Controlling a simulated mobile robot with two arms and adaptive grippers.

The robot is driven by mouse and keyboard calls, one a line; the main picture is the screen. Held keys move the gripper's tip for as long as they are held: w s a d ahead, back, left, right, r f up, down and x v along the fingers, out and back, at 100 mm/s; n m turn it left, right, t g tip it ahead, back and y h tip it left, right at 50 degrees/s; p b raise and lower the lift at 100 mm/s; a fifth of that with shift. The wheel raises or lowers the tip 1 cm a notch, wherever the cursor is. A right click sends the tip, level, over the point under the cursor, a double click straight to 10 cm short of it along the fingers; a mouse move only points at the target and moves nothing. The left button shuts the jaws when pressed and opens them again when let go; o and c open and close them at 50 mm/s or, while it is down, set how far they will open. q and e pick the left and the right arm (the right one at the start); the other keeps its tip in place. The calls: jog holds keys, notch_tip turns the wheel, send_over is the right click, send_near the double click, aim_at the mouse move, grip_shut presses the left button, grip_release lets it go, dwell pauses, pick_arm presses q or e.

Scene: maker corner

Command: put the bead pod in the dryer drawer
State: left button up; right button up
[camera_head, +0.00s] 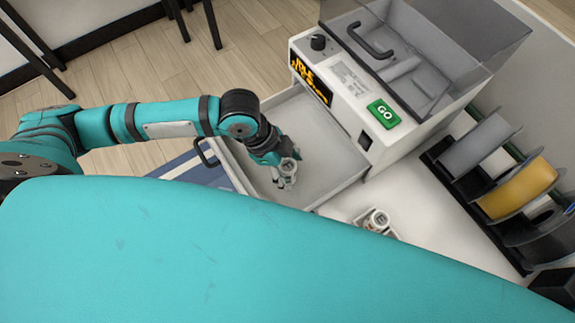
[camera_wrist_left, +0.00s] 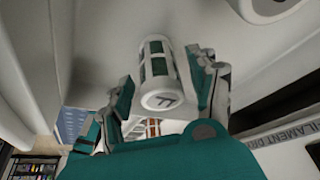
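The bead pod (camera_head: 288,166), a small white cylinder with dark windows, is in the open dryer drawer (camera_head: 325,160). In the left wrist view the pod (camera_wrist_left: 158,75) shows its white end marked "F" toward the camera. My left gripper (camera_head: 278,160) reaches into the drawer from the left. In the wrist view its fingers (camera_wrist_left: 163,85) stand on both sides of the pod, with narrow gaps beside it, so they look open. Whether the pod's far end touches the drawer floor is hard to see. My right gripper is in neither view.
The dryer (camera_head: 350,95) has a clear lid, a knob and a green GO button (camera_head: 383,113). Another white pod (camera_head: 377,220) sits in a small tray on the bench. Filament spools (camera_head: 520,187) stand at the right. The drawer's walls and handle (camera_head: 207,152) surround my gripper.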

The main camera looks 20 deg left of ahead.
pick_arm(q)
jog(key=shift+r, duration=0.1)
jog(key=v, duration=1.2)
jog(key=shift+w, duration=0.15)
